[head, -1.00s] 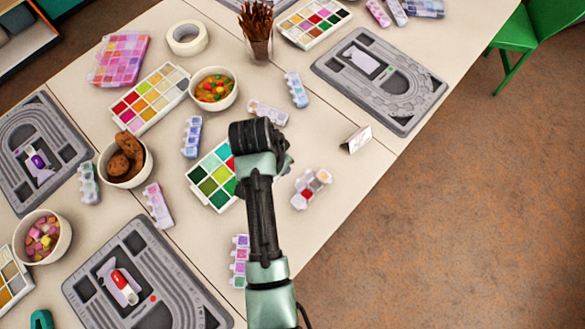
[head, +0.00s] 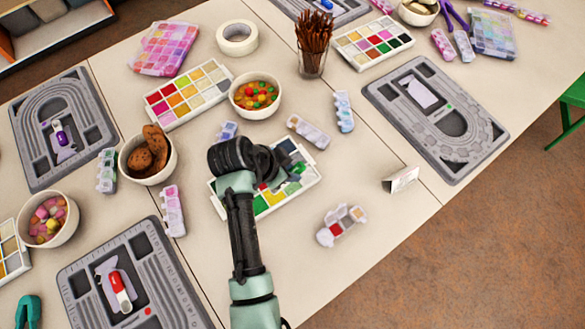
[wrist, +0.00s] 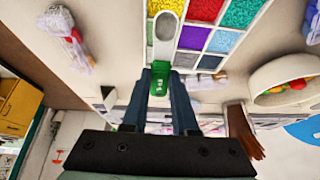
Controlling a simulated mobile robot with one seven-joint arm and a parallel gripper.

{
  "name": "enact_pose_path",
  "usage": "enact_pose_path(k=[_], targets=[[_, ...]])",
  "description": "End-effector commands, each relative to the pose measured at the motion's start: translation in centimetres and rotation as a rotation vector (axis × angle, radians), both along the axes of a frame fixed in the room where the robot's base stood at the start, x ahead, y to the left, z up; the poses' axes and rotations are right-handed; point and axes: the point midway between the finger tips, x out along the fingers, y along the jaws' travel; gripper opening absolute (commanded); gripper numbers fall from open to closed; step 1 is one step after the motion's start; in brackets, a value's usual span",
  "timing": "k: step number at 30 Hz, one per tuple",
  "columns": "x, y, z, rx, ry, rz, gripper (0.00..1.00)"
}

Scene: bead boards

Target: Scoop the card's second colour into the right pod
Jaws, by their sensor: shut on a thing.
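My gripper (wrist: 158,74) is shut on the green handle of a scoop (wrist: 160,86); its pale bowl points away from the fingers, beside the bead tray (wrist: 213,38) in the wrist view. In the head view my arm covers part of this tray (head: 311,179), whose greens, yellow and red show. A small folded card (head: 401,180) stands to the right; its face cannot be read. A clear pod (head: 342,225) with a red compartment lies right of the tray and also shows in the wrist view (wrist: 67,38). Whether the scoop holds beads cannot be told.
A bowl of colourful sweets (head: 254,95), a bowl of cookies (head: 147,155) and several other pods stand around the tray. Grey bead boards lie at right (head: 437,118), left (head: 62,128) and front (head: 135,275). The table between the pod and the card is clear.

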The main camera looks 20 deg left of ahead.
Motion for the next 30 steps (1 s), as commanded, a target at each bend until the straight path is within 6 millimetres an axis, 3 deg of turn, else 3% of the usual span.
enact_pose_path(k=[18,30], targets=[[-0.9,0.8,-3.2,-0.056,-0.068,0.001,0.00],[-1.0,0.9,-3.7,-0.056,-0.068,0.001,0.00]])
